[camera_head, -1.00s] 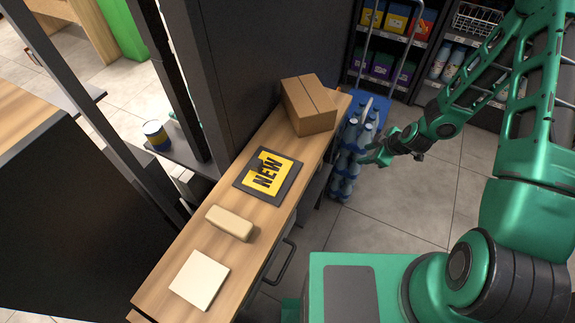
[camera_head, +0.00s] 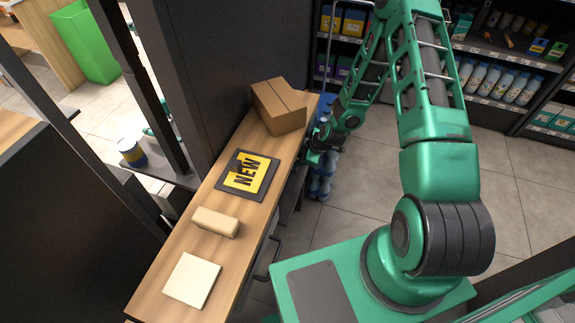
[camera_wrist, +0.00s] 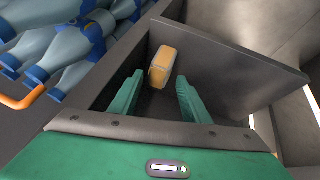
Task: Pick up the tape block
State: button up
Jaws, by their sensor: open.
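A small orange-yellow block (camera_wrist: 162,66) with a paler end lies in a dark, walled space in the wrist view. It is the likely tape block, though I cannot read any label on it. My gripper (camera_wrist: 159,88) is open, with its two green fingers apart. The block shows just beyond the fingertips, roughly between them, and nothing is held. In the head view my gripper (camera_head: 313,157) is beside the counter's right edge, partly hidden, and the orange block cannot be seen there.
The wooden counter (camera_head: 160,275) holds a cardboard box (camera_head: 279,106), a NEW sign (camera_head: 246,172), a tan block (camera_head: 216,222) and a cream square (camera_head: 191,280).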

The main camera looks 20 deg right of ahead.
jog(key=shift+x, duration=2.35)
jog(key=shift+a, duration=0.1)
jog(key=c, duration=0.9)
